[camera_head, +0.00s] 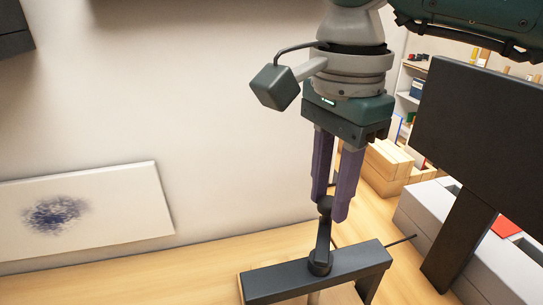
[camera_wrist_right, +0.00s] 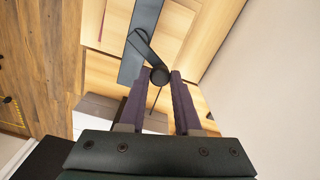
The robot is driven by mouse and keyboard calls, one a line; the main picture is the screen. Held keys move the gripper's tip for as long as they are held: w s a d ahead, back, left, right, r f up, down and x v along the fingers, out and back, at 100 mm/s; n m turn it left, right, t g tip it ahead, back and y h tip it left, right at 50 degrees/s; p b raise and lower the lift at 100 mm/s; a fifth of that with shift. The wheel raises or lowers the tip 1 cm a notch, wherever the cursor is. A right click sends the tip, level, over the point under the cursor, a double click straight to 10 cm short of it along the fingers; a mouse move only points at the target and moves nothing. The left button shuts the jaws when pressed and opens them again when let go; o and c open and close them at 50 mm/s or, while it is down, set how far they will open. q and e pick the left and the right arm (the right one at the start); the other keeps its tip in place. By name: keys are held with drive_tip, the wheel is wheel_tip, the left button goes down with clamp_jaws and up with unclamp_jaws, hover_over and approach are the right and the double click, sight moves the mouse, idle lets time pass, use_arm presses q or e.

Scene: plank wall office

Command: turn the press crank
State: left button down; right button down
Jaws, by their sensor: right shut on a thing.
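The press crank (camera_head: 323,236) is a dark arm that rises from a round hub on top of the black press frame (camera_head: 290,279). A round knob (camera_head: 325,205) tops the crank. My right gripper (camera_head: 332,208) points down, and its two purple fingers are shut on the knob. In the right wrist view the knob (camera_wrist_right: 160,76) sits between the fingertips, and the crank arm (camera_wrist_right: 146,50) runs from it to the hub on the press beam (camera_wrist_right: 142,22). My left gripper is not in view.
A dark monitor-like panel (camera_head: 484,130) on a stand is close at the right, beside a grey box with compartments (camera_head: 420,209). Wooden boxes (camera_head: 386,165) and a shelf stand behind. A white panel with a blue blotch (camera_head: 90,212) leans on the wall at left. The wooden tabletop left of the press is clear.

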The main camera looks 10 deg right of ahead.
drive_tip(key=s+m, duration=0.1)
drive_tip(key=m, duration=0.2)
drive_tip(key=s+d+m+b, duration=0.1)
drive_tip(key=m, duration=0.3)
drive_tip(key=s+d+m, duration=0.1)
drive_tip(key=m, duration=0.3)
drive_tip(key=shift+s+d+b, duration=0.25)
drive_tip(key=shift+s+b, duration=0.05)
drive_tip(key=shift+s, duration=0.1)
drive_tip(key=s+m, duration=0.1)
drive_tip(key=m, duration=0.2)
drive_tip(key=shift+s+m, duration=0.2)
drive_tip(key=shift+m, duration=0.1)
drive_tip(key=s+a+m, duration=0.1)
drive_tip(key=m, duration=0.2)
drive_tip(key=s+a+m+b, duration=0.1)
drive_tip(key=m, duration=0.3)
drive_tip(key=s+a+m, duration=0.1)
drive_tip(key=m, duration=0.3)
drive_tip(key=shift+s+b, duration=0.25)
drive_tip(key=shift+b, duration=0.1)
drive_tip(key=shift+m, duration=0.3)
